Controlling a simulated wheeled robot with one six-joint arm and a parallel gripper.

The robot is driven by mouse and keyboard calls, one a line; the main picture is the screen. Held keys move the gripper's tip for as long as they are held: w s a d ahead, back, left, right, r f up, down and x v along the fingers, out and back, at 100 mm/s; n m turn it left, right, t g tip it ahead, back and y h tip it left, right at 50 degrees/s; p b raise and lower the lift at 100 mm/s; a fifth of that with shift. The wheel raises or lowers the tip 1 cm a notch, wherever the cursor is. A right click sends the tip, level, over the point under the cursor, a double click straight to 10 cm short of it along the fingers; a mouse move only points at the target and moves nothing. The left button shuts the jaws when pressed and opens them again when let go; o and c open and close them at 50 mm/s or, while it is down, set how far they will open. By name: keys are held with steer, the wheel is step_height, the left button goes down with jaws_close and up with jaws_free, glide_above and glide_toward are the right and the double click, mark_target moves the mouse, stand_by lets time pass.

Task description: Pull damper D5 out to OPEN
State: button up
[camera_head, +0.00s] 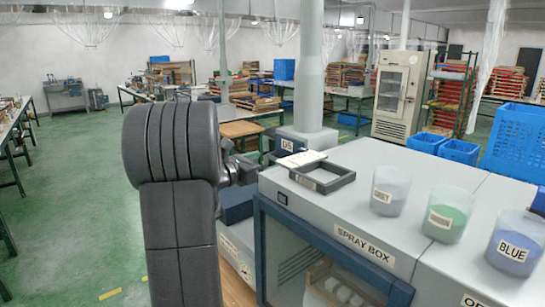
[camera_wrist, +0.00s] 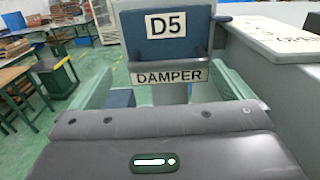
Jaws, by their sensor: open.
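Damper D5 shows in the wrist view as a dark blue block (camera_wrist: 165,48) with a white D5 label, and a bar below it carries a DAMPER label (camera_wrist: 185,76). My gripper (camera_wrist: 167,82) is open, with one pale green finger on each side of the DAMPER bar. I cannot tell whether either finger touches it. In the head view my gripper (camera_head: 241,170) is partly hidden by my own arm.
The spray box (camera_head: 340,222) stands right of my gripper, bearing a dark square frame (camera_head: 333,187), a white card (camera_head: 301,158) and a grey cup (camera_head: 390,190). Green and blue cups stand further right. Open green floor (camera_head: 70,190) lies to the left.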

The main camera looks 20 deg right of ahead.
steer(key=shift+w+d+r, duration=0.15)
steer(key=shift+d+r, duration=0.15)
steer(key=shift+r, duration=0.4)
steer(key=c, duration=0.6)
steer(key=shift+s+d+r, duration=0.25)
steer(key=shift+s, duration=0.4)
steer(key=c, duration=1)
steer(key=shift+s, duration=0.1)
steer(key=c, duration=0.6)
steer(key=shift+a+f, duration=0.15)
steer(key=shift+w+f, duration=0.1)
steer(key=shift+w, duration=0.2)
